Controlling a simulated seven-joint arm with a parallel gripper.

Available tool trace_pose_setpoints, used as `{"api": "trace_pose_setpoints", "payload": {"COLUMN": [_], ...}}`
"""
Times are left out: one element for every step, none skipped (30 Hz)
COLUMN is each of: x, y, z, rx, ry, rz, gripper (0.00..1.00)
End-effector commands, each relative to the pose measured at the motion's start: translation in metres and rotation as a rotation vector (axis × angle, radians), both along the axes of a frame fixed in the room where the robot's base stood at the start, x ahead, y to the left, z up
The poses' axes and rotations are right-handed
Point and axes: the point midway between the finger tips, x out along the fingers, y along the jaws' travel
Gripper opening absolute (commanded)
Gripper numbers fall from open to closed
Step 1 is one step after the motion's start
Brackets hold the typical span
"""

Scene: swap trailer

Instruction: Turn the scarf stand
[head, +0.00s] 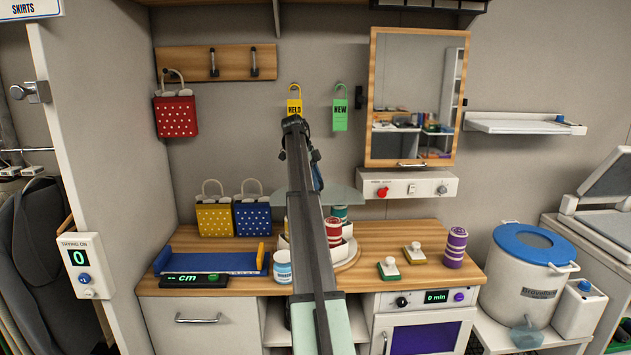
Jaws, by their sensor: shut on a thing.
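The scarf stand is a round carousel on the wooden counter, with a white divided tray (347,249), a round wooden base and a clear disc (345,196) on top. A red striped roll (333,232) and a green roll (340,212) stand in it. My arm runs across the middle of the view and covers the stand's left and centre. The end of my gripper (318,184) shows just right of the arm, at the clear disc, and is shut on the stand there. Its fingertips and the exact grip point are hidden.
A white jar (282,268), a blue measuring tray (210,263) and two bags (214,217) stand left of the stand. Two stamps (389,268) and a purple roll (455,248) stand right. A mirror (414,97) and yellow HELD tag (295,105) are above.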

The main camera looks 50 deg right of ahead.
Motion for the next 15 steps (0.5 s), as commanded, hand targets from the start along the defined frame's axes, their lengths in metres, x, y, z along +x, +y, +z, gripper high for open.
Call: {"api": "trace_pose_setpoints", "payload": {"x": [0.0002,0.0001,0.0001,0.0001,0.0002,0.0001,0.0001,0.0001,0.0001,0.0001,0.0001,0.0000,0.0000,0.0000,0.0000], "y": [0.0002,0.0002,0.0002,0.0003,0.0002,0.0002,0.0002,0.0002,0.0002,0.0002,0.0002,0.0001,0.0001,0.0001,0.0001], "z": [-0.0002,-0.0002,-0.0002,-0.0002,-0.0002,-0.0001,-0.0001,-0.0002,-0.0001,-0.0001,-0.0001,0.0000,0.0000,0.0000,0.0000], "rx": [0.000,0.000,0.000,0.000,0.000,0.000,0.000,0.000,0.000,0.000,0.000,0.000,0.000,0.000,0.000], "ry": [0.000,0.000,0.000,0.000,0.000,0.000,0.000,0.000,0.000,0.000,0.000,0.000,0.000,0.000,0.000], "rz": [0.001,0.001,0.001,0.002,0.002,0.002,0.002,0.002,0.002,0.002,0.002,0.002,0.002,0.002,0.002], "gripper": [0.00,0.00,0.00,0.51,0.54,0.57,0.60,0.63,0.67,0.70,0.73,0.73,0.73,0.73,0.73]}}
